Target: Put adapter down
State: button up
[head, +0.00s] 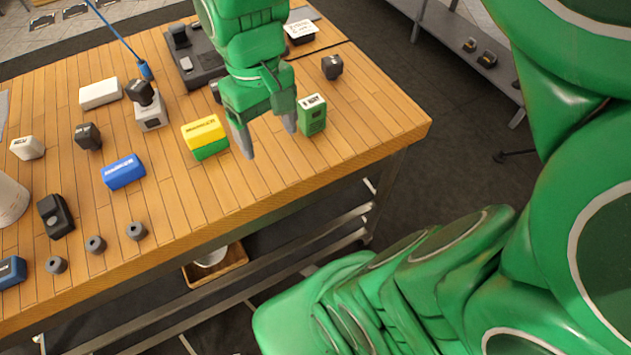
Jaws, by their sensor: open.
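My green gripper (269,138) is open, pointing down over the wooden table near its front right edge. Its two grey fingertips are apart, and only bare wood shows between them. A green box with a white printed label (312,115) stands upright just right of the right finger. A yellow and green block (205,136) lies left of the left finger. I cannot tell which thing is the adapter; small dark blocks stand at the back right (332,67) and at the left (88,136).
The wooden table (345,150) has bare room along its front right edge. A blue block (124,172), several small grey rings (136,231) and a black device (55,216) lie at left. A dark charger-like base (197,60) sits behind my gripper. A shelf (470,55) stands at back right.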

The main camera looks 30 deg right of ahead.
jog(key=s+d+f+m, duration=0.2)
jog(key=s+f, duration=0.1)
jog(key=s, duration=0.8)
jog(key=shift+d+f+g, duration=0.2)
jog(key=shift+d+g, duration=0.15)
jog(key=shift+g, duration=0.05)
